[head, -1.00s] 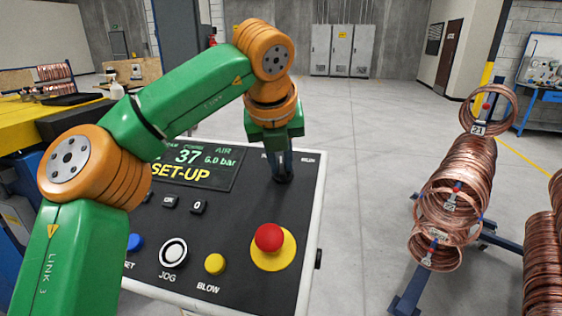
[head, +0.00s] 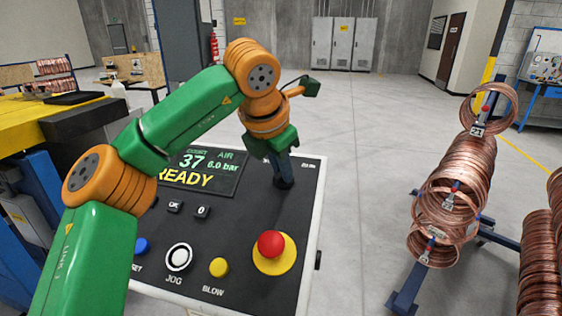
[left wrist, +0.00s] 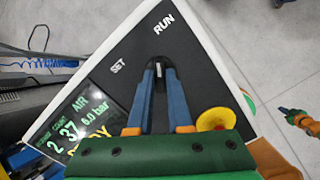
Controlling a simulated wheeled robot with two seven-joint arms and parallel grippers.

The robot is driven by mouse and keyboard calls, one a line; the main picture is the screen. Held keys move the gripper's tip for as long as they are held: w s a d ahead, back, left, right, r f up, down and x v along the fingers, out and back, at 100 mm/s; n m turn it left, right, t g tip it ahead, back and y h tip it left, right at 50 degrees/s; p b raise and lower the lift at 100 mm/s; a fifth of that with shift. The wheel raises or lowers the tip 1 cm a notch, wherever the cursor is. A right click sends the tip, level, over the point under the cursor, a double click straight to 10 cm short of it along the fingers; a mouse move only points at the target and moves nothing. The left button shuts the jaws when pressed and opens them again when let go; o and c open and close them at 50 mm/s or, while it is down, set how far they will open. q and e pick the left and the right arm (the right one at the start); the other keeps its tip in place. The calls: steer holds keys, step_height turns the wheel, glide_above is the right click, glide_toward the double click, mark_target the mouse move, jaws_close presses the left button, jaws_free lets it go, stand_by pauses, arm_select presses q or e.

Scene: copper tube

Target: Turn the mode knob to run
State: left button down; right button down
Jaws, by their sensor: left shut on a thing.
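The black mode knob (head: 284,184) stands near the far right corner of the dark control panel (head: 225,230). My left gripper (head: 281,173) reaches down from above and is shut on the knob. In the left wrist view its two blue-grey fingers (left wrist: 160,82) flank the dark knob (left wrist: 160,86). The RUN label (left wrist: 164,23) lies beyond the fingertips and the SET label (left wrist: 118,66) lies to their left. The fingers hide most of the knob, so its pointer is hard to read. The panel display (head: 200,173) reads READY in yellow.
A red emergency button (head: 271,244) on a yellow base stands in front of the knob. A white JOG button (head: 179,257), a yellow BLOW button (head: 218,267) and a blue button (head: 140,246) are nearer. Copper coils (head: 455,190) hang on a rack to the right.

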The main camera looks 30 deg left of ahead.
arm_select(q)
steer(key=shift+m+p, duration=0.45)
steer(key=shift+m, duration=0.65)
steer(key=c, duration=0.8)
jaws_free()
steer(key=shift+w+f, duration=0.1)
steer(key=shift+c, duration=0.2)
steer(key=v, duration=0.7)
steer(key=shift+a, duration=0.1)
